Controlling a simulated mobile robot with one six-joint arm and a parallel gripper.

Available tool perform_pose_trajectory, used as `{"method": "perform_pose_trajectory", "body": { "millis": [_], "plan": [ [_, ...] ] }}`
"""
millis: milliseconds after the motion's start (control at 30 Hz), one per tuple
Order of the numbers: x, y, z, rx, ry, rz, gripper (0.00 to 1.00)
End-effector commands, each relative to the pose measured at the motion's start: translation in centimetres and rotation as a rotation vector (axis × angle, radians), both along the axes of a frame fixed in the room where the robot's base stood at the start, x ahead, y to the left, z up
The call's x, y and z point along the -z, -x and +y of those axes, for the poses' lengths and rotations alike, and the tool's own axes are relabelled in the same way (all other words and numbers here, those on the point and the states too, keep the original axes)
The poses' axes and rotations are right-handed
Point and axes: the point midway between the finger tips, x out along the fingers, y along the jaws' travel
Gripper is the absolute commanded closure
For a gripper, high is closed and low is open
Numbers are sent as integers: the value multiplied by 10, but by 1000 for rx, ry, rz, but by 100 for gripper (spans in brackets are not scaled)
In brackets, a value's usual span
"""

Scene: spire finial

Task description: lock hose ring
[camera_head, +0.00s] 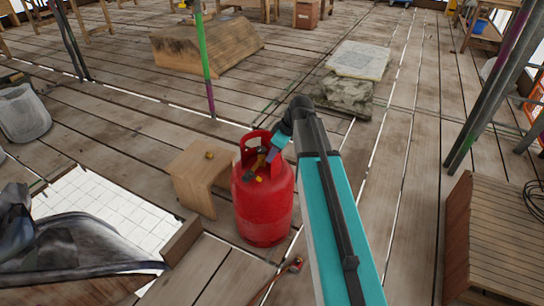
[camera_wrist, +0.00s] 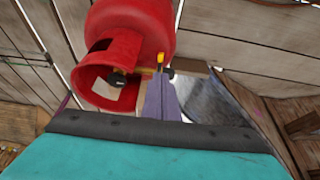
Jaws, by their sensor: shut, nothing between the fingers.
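A red gas cylinder (camera_head: 263,205) stands upright on the plank floor, and its body and collar also show in the wrist view (camera_wrist: 130,30). A black knob (camera_wrist: 117,80) shows inside the collar opening. My gripper (camera_head: 262,162) is at the cylinder's collar, shut and empty. In the wrist view its shut fingers (camera_wrist: 160,85) point at the cylinder, with a small yellow-orange part (camera_wrist: 160,58) at their tips. Whether they touch it I cannot tell. A hose end with a reddish fitting (camera_head: 296,264) lies on the floor in front of the cylinder. I cannot make out a locking ring.
A small wooden stool (camera_head: 197,180) with a small brass-coloured piece (camera_head: 209,155) on it stands left of the cylinder. A slatted wooden box (camera_head: 508,240) is at the right. Thin poles stand behind. Planks right of my arm are clear.

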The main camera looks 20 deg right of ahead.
Motion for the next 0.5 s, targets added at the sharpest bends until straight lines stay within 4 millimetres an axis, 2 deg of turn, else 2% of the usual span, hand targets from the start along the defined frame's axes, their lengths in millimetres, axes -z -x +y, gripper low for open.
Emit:
{"method": "perform_pose_trajectory", "body": {
  "millis": [500],
  "plan": [
    [69, -21, 21, -1, 0, 1, 100]
  ]
}}
